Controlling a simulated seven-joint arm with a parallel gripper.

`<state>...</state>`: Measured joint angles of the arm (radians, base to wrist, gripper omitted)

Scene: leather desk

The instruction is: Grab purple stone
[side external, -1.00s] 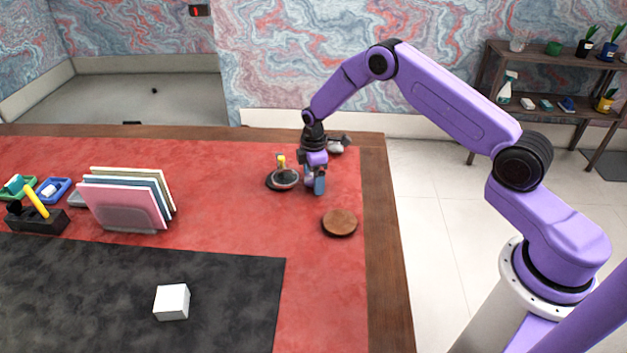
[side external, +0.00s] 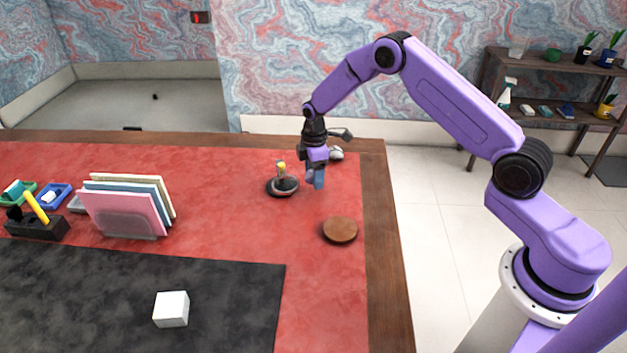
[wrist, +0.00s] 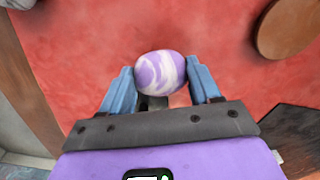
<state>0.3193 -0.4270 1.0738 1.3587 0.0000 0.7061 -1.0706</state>
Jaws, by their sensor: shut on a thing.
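The purple stone (wrist: 160,72) is an egg-shaped, purple and white swirled piece in the wrist view. It sits between the two blue fingers of my gripper (wrist: 160,68), which are shut on its sides. In the side view my gripper (side external: 317,179) points down over the red desk top, just right of a dark round dish. The stone cannot be made out there. The fingertips appear a little above the desk surface.
The dark round dish (side external: 283,188) holds a small yellow-topped item. A brown round coaster (side external: 340,229) lies in front, near the right desk edge. A pale object (side external: 336,154) is behind my gripper. A file holder (side external: 128,208) and a white cube (side external: 171,309) are farther left.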

